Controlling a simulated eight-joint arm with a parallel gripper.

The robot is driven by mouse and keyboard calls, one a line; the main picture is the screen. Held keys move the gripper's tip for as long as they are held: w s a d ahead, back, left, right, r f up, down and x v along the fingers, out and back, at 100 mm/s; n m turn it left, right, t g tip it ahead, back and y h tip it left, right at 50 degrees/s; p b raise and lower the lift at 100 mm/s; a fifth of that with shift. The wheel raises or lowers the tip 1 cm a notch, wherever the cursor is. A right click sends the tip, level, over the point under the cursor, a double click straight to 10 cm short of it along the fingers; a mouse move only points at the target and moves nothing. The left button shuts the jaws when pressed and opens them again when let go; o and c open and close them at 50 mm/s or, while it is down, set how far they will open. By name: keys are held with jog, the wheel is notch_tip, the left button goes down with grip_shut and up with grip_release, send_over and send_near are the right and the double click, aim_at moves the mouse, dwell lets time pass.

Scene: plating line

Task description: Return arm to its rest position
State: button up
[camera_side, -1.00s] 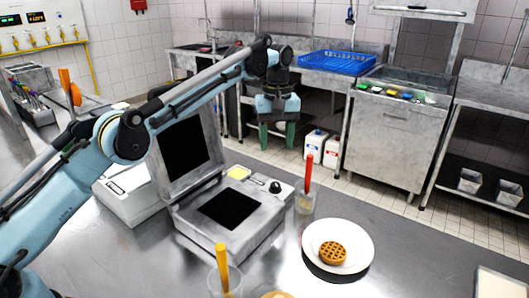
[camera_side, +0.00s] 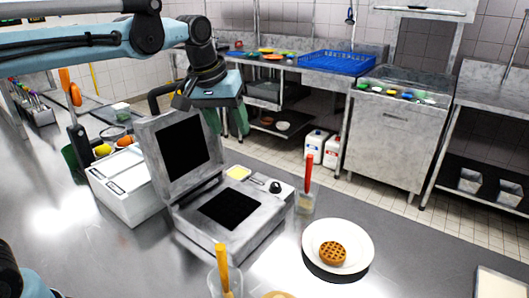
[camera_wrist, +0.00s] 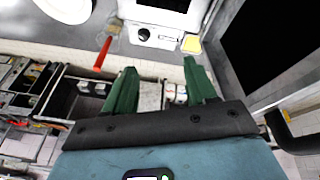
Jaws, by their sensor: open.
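My gripper (camera_side: 226,122) is raised behind the open lid of the waffle iron (camera_side: 222,243), with its green fingers pointing down. In the wrist view the two green fingers of my gripper (camera_wrist: 163,88) stand apart with nothing between them. A waffle (camera_side: 333,252) lies on a white plate (camera_side: 366,249) on the counter, right of the waffle iron. The plate also shows at the top left of the wrist view (camera_wrist: 68,8).
A cup with a red-handled tool (camera_side: 308,176) stands between iron and plate. A cup with a yellow-handled tool (camera_side: 222,262) stands in front. A white box (camera_side: 128,188) is left of the iron. A blue rack (camera_side: 337,63) sits on the back bench.

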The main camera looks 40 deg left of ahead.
jog(key=s+a+f+m+t, duration=0.1)
jog(key=s+f+m, duration=0.1)
jog(key=s+f, duration=0.2)
jog(key=s+a+f+m+t, duration=0.1)
jog(key=s+f, duration=0.4)
jog(key=s, duration=0.6)
jog(key=shift+s+a+f+m+t, duration=0.15)
jog(key=shift+f+m+t, duration=0.1)
jog(key=shift+m+t, duration=0.4)
